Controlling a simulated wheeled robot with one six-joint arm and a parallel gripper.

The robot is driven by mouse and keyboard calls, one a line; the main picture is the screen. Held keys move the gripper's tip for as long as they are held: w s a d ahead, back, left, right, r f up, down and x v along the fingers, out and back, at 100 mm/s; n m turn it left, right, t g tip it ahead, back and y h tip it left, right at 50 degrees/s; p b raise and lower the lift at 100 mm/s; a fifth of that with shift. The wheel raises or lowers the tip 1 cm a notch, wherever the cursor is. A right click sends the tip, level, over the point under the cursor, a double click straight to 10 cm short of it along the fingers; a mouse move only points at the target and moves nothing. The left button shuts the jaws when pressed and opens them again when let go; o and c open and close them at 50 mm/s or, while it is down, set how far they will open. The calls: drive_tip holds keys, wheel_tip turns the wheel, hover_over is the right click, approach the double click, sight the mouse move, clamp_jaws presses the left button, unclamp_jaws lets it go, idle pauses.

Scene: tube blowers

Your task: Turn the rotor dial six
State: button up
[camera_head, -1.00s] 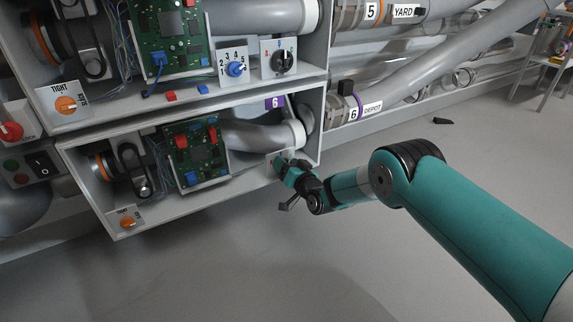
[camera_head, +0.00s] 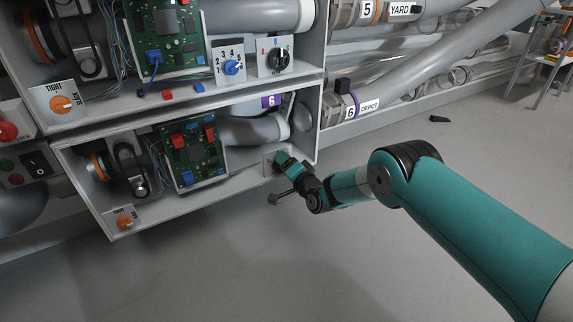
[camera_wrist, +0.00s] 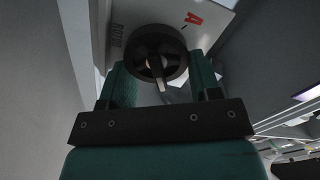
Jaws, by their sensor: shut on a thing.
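The rotor dial six, a round dark knob with a pale pointer (camera_wrist: 157,58), is on a grey plate marked with ROTOR lettering and a red letter A. In the wrist view my gripper (camera_wrist: 160,68) has a teal finger on each side of the knob and is shut on it. In the head view my gripper (camera_head: 281,160) is at the right front corner of the lower box, under the purple 6 label (camera_head: 271,101). There it hides the knob, and only part of the pale dial plate (camera_head: 267,165) shows.
The lower box (camera_head: 196,197) holds a green circuit board (camera_head: 190,150), a belt drive and a grey tube. An orange TIGHT knob (camera_head: 124,223) is at its left. The upper box has a blue dial (camera_head: 233,67) and a black dial (camera_head: 278,56).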

drive_tip(key=shift+d, duration=0.1)
drive_tip(key=o, duration=0.6)
drive_tip(key=shift+p+v, duration=6.85)
drive_tip(key=shift+v, duration=1.85)
drive_tip(key=shift+w, duration=0.1)
